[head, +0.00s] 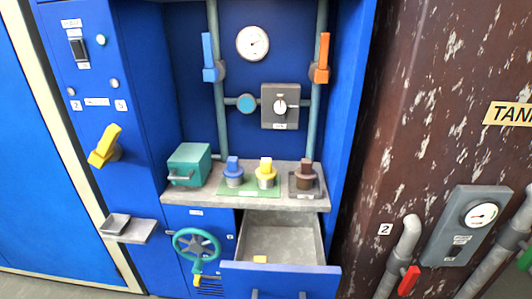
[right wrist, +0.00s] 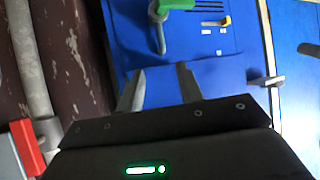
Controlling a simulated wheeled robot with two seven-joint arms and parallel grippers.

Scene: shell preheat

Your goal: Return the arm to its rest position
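My right gripper (right wrist: 159,88) shows in the right wrist view with its two grey fingers apart. Nothing is between them, and a blue panel (right wrist: 225,75) lies beyond the fingertips. Neither gripper shows in the head view, and my left gripper is in no view.
A green handwheel (head: 197,246) and a grey ledge (head: 128,230) jut out on the left. At right, a red valve handle (head: 409,280) sits on a pipe by the brown tank (head: 450,110).

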